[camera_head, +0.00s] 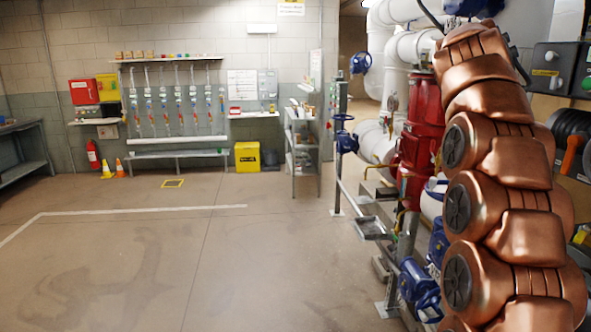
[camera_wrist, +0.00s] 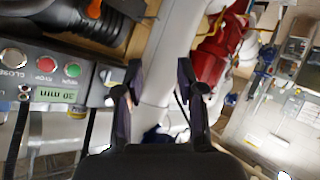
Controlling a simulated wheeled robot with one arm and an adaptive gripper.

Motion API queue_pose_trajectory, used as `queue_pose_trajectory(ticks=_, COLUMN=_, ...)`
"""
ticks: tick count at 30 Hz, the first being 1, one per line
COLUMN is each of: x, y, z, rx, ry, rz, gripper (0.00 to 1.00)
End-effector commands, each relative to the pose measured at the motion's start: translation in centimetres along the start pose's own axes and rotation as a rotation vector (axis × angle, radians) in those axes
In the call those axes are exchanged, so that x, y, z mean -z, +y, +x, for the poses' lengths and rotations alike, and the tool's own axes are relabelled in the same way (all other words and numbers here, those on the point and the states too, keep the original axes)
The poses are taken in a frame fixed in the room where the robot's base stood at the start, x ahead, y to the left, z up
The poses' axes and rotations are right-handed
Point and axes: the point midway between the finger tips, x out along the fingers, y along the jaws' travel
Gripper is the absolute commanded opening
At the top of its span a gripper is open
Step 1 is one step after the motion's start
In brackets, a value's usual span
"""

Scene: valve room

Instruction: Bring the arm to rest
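My copper-coloured arm (camera_head: 500,180) rises along the right side of the head view, bent in a tall stack of joints. Behind the fingers is a pale pipe or post.
Red pipework (camera_head: 421,125), white pipes (camera_head: 405,50) and a blue valve wheel (camera_head: 345,140) stand close left of my arm. A dark button box (camera_head: 560,68) is on its right. The floor (camera_head: 160,260) at left is clear. A yellow bin (camera_head: 247,158) stands at the back wall.

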Motion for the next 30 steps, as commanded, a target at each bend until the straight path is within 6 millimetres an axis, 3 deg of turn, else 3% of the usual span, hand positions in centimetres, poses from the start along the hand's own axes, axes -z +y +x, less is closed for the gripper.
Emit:
queue_pose_trajectory(ticks=6, x=-5.0, y=-4.8, z=-1.6, rx=0.123, ry=-0.095, rz=-0.106, gripper=0.38)
queue_pose_trajectory(ticks=14, x=-12.6, y=-9.3, z=-4.3, rx=0.257, ry=-0.216, rz=-0.216, gripper=0.38)
queue_pose_trajectory(ticks=21, x=-21.2, y=-12.4, z=-7.5, rx=0.368, ry=-0.343, rz=-0.310, gripper=0.38)
queue_pose_trajectory(ticks=30, x=-33.3, y=-14.3, z=-12.1, rx=0.485, ry=-0.514, rz=-0.403, gripper=0.38)
